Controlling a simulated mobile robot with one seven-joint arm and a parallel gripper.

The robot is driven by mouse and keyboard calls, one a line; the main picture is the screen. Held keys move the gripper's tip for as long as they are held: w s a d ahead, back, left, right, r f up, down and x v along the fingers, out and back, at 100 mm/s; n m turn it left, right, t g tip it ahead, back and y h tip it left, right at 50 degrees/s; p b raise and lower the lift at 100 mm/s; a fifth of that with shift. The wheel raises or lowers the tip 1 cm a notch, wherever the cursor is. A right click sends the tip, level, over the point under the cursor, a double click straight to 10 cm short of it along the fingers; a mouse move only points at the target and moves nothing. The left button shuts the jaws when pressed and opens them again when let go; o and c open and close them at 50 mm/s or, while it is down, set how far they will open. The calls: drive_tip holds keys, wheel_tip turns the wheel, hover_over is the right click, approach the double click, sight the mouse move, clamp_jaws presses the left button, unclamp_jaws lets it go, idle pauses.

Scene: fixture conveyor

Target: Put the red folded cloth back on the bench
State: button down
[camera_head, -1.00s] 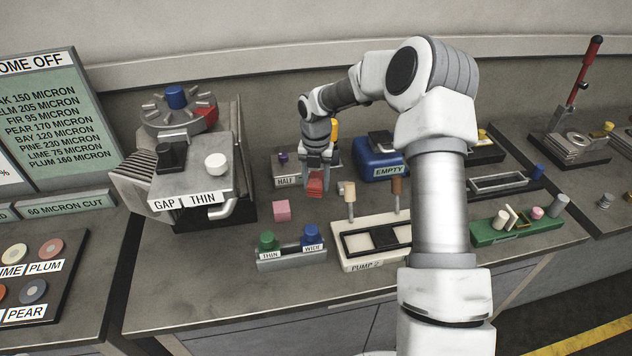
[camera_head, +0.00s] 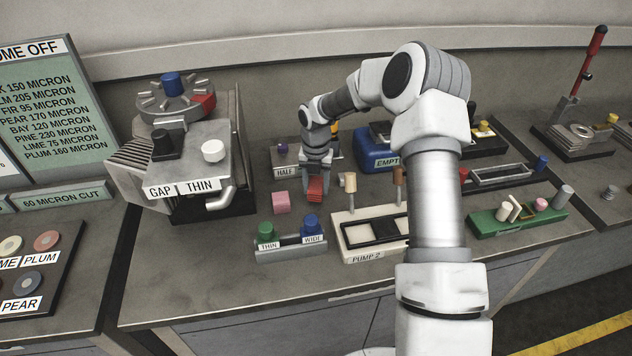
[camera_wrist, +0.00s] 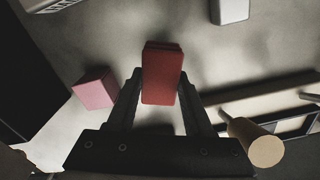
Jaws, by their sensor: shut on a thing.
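The red folded cloth (camera_head: 316,188) is a small block of stacked layers. My gripper (camera_head: 316,180) is shut on it, just above the grey bench top (camera_head: 230,270). In the wrist view the cloth (camera_wrist: 162,75) sits between the two dark fingers, and bench surface shows around it. I cannot tell whether the cloth touches the bench.
A pink block (camera_head: 281,202) lies left of the cloth. A white pump tray (camera_head: 350,258) with a wooden peg (camera_head: 350,182) stands close to the right. A THIN/WIDE stand (camera_head: 290,252) is in front. A blue EMPTY bin (camera_head: 375,150) stands behind.

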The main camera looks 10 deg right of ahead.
sight(316, 185)
drive_tip(key=shift+f, duration=0.7)
drive_tip(key=shift+f+b, duration=0.5)
drive_tip(key=shift+f, duration=0.1)
drive_tip(key=shift+c, duration=1.1)
unclamp_jaws()
wheel_tip(316, 185, up, 17)
drive_tip(key=shift+r+p, duration=0.2)
drive_tip(key=shift+p, duration=0.25)
